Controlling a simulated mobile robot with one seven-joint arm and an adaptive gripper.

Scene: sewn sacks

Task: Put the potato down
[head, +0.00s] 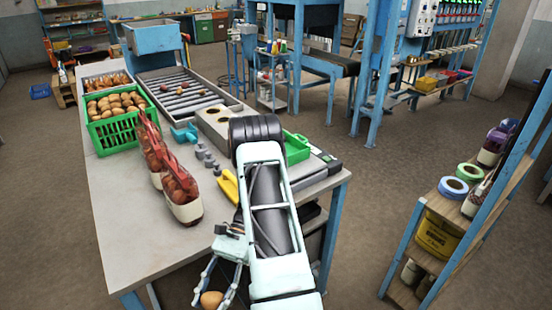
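A brown potato (211,299) is at the bottom of the head view, between the fingers of my gripper (213,288). The gripper points down with its fingers on both sides of the potato, beyond the front edge of the table (130,245). The potato appears held above the floor. The fingertips are cut off by the picture's bottom edge. My arm covers the front right part of the table.
On the table are a green crate (117,131) full of potatoes, filled red net sacks (181,189), grey weights (206,159), a yellow tool (229,186) and a roller conveyor (183,95). The front left tabletop is bare. A shelf (480,215) with tape rolls stands at right.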

